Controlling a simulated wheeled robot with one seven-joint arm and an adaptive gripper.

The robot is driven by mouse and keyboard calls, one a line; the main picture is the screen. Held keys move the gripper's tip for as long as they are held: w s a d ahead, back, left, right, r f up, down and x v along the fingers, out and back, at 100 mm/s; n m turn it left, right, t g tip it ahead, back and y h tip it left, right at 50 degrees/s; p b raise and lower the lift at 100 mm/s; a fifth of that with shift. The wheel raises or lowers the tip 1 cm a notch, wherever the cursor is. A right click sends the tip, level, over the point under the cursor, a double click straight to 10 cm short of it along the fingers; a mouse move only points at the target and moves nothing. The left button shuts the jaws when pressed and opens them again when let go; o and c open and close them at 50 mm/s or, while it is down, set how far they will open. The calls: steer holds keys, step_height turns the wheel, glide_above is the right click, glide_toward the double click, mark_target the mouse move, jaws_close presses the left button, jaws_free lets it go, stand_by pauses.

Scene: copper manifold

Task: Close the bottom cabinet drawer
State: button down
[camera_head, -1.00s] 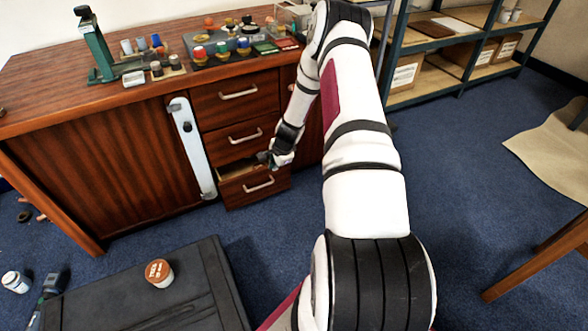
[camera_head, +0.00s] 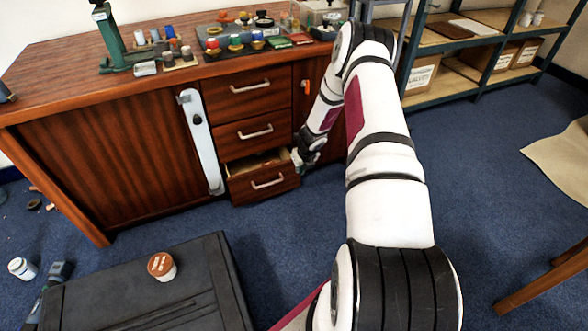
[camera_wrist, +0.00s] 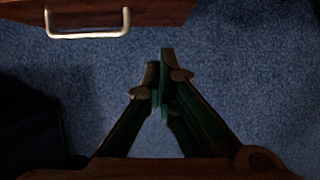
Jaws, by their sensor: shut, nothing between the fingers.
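The bottom drawer (camera_head: 263,187) of the wooden cabinet stands partly open, with its light inside showing above its front. Its front has a pale bar handle (camera_head: 268,181). My gripper (camera_head: 297,161) is at the drawer's right end, near its top edge; I cannot tell whether they touch. In the wrist view my gripper (camera_wrist: 162,75) has its green fingers together, with nothing between them, over blue carpet. A wooden front (camera_wrist: 150,10) with a pale handle (camera_wrist: 88,33), apparently this drawer, lies ahead and to the left, apart from the fingertips.
The two drawers above, the middle one (camera_head: 252,133) and the top one (camera_head: 248,91), look shut. A white bar-like part (camera_head: 203,140) stands left of the drawers. A black case (camera_head: 140,290) with a brown-lidded jar (camera_head: 161,266) is in front.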

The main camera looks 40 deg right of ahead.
steer(key=w+d+f+b, duration=0.1)
steer(key=w+f+b, duration=0.1)
steer(key=w+f, duration=0.2)
steer(key=shift+w+d, duration=0.25)
steer(key=shift+w, duration=0.5)
steer(key=shift+w, duration=0.1)
